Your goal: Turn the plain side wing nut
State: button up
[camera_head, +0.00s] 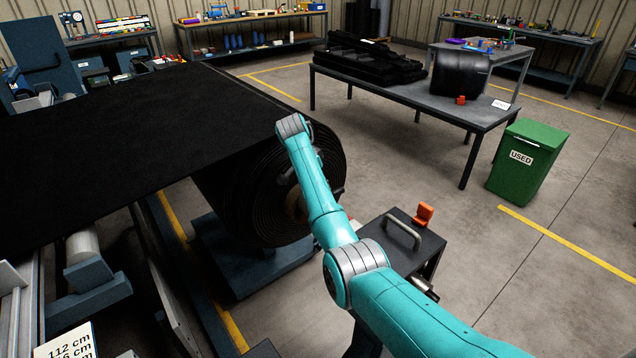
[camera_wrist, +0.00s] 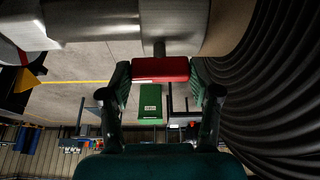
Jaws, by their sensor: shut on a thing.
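In the wrist view, a red block-shaped nut (camera_wrist: 160,69) sits at the end of a short grey stem below a thick grey shaft (camera_wrist: 170,22). It looks like the wing nut, but whether this is the plain side cannot be told. My gripper (camera_wrist: 160,73) has one dark finger on each side of the red piece and is shut on it. In the head view, my teal arm reaches to the near end of the black belt roll (camera_head: 270,205). The nut and my fingertips are hidden there behind the arm.
The black belt (camera_head: 130,140) runs left from the roll. A dark cart with a grey handle (camera_head: 403,233) and an orange item (camera_head: 424,214) stands close beside my arm. A table (camera_head: 440,103) and a green bin (camera_head: 527,160) stand at right. Open floor lies between.

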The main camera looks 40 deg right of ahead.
jog(key=shift+m, duration=0.3)
dwell(0.4)
jog(key=o, duration=1.1)
jog(key=shift+o, duration=0.2)
jog(key=v, duration=1.2)
jog(key=shift+w, duration=0.2)
